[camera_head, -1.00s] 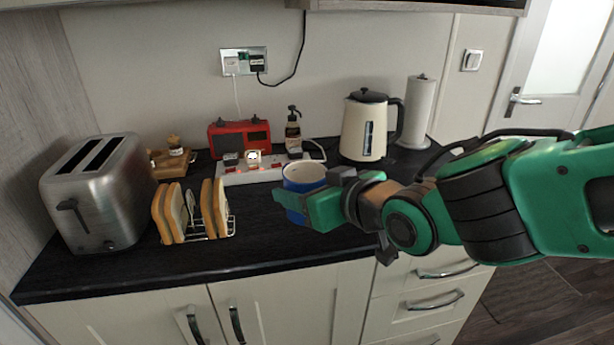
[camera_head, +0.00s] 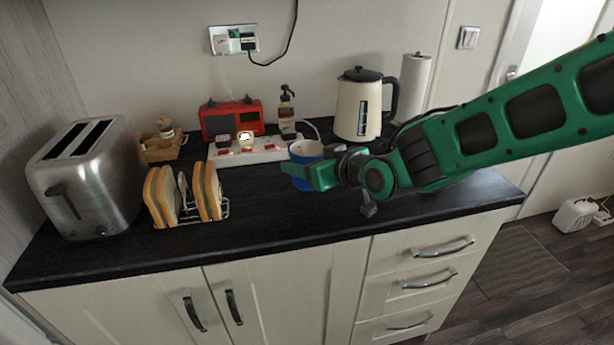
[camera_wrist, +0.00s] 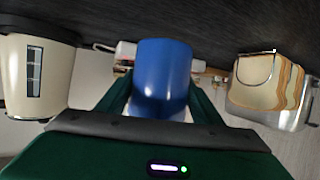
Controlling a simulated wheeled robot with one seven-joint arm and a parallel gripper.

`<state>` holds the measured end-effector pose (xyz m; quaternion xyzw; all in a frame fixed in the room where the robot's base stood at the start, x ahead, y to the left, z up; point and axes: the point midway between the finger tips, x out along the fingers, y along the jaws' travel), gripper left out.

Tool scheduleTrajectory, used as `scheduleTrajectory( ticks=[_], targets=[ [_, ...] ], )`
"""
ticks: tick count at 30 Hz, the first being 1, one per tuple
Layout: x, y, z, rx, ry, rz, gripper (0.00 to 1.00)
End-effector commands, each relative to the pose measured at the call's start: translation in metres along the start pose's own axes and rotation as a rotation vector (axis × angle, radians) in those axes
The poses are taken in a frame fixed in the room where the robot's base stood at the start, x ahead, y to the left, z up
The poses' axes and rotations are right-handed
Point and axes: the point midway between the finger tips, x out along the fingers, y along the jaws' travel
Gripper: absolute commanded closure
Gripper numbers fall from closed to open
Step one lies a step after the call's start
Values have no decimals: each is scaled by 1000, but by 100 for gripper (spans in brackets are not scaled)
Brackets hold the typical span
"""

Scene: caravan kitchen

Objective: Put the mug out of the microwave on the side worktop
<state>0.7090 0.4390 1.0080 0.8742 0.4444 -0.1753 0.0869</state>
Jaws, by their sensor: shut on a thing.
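The blue mug (camera_head: 305,154) with a pale inside is in the head view, over the middle of the black side worktop (camera_head: 290,212). My gripper (camera_head: 322,176) is shut on it, with a green finger across its near side. In the wrist view the mug (camera_wrist: 161,80) stands between the two green fingers. It looks upright in the head view. I cannot tell whether its base touches the worktop, as the finger hides part of it. The microwave is not in view.
A toast rack (camera_head: 188,200) with bread and a steel toaster (camera_head: 85,180) stand to the left. Behind the mug are a power strip (camera_head: 250,150), a red radio (camera_head: 231,118) and a dark bottle (camera_head: 287,112). A kettle (camera_head: 360,108) and paper roll (camera_head: 413,85) stand back right. The front middle worktop is clear.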

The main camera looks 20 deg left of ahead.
Motion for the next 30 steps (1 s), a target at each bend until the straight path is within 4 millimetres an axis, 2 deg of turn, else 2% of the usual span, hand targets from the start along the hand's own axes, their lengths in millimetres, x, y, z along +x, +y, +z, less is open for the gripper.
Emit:
scheduleTrajectory(
  ticks=[5,13,23,24,26,30],
  targets=[
    [5,1,6,-1,2,0,77],
    [17,0,35,0,1,-2,77],
    [18,1,38,-1,3,-1,77],
    [18,1,39,-1,1,-1,35],
    [18,1,39,-1,1,-1,21],
    [18,0,38,-1,1,-1,21]
  ],
)
